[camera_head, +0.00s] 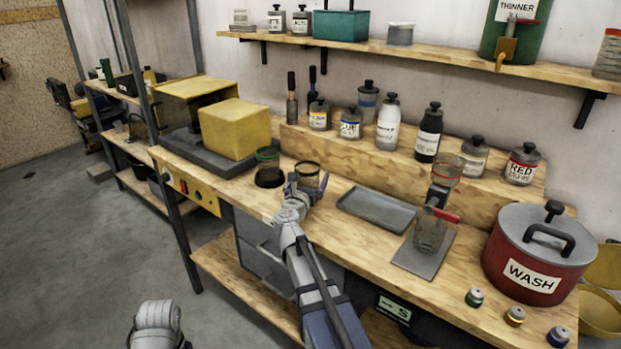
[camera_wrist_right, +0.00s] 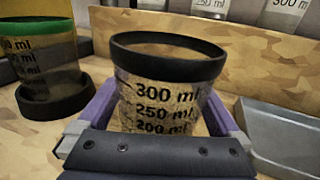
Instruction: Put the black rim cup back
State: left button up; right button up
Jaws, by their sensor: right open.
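The black rim cup (camera_head: 308,170) is a clear measuring cup with ml marks, standing upright on the wooden bench. In the right wrist view the cup (camera_wrist_right: 165,85) fills the middle, its lower part hidden by my gripper. My right gripper (camera_head: 303,188) is open, with its purple fingers on either side of the cup; I cannot tell whether they touch it. A green rim cup (camera_head: 268,156) stands just left of it in a black round holder (camera_head: 268,181). My left gripper is out of view; only part of my left arm shows at the bottom.
A grey tray (camera_head: 376,210) lies right of the cup. Beyond it are a stand with a glass (camera_head: 430,235) and a red WASH pot (camera_head: 532,258). A yellow box (camera_head: 235,128) is at the left. Several bottles (camera_head: 388,125) line the raised step behind.

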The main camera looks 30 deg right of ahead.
jog(key=v, duration=1.2)
jog(key=shift+r, duration=0.1)
